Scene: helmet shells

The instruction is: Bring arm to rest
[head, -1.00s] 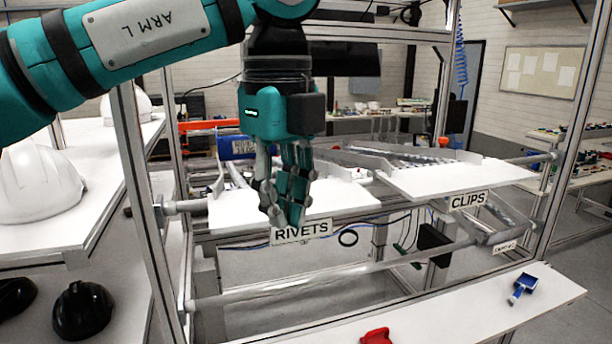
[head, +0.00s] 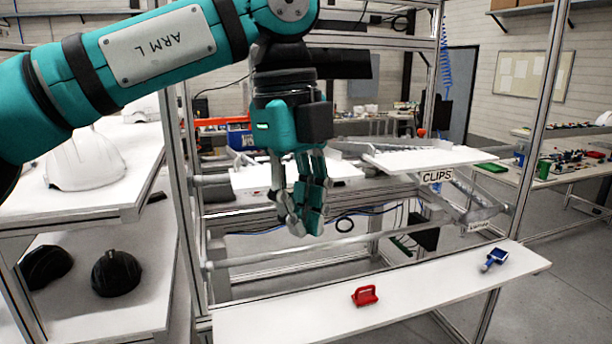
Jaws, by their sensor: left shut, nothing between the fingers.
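My left arm comes in from the left across the top of the head view. Its gripper (head: 303,226) hangs pointing down, shut and empty, in front of the metal frame rack. It covers part of the white rivets tray (head: 255,180) and hides that tray's label. The gripper is above and behind the white front shelf (head: 430,289) in the picture and appears apart from it. My right gripper is not in view.
A red handled piece (head: 365,295) and a blue one (head: 495,259) lie on the front shelf. The clips tray (head: 430,158) is at right. White helmet shells (head: 88,160) and black shells (head: 116,273) stand on the left shelves. Frame posts (head: 537,110) flank the arm.

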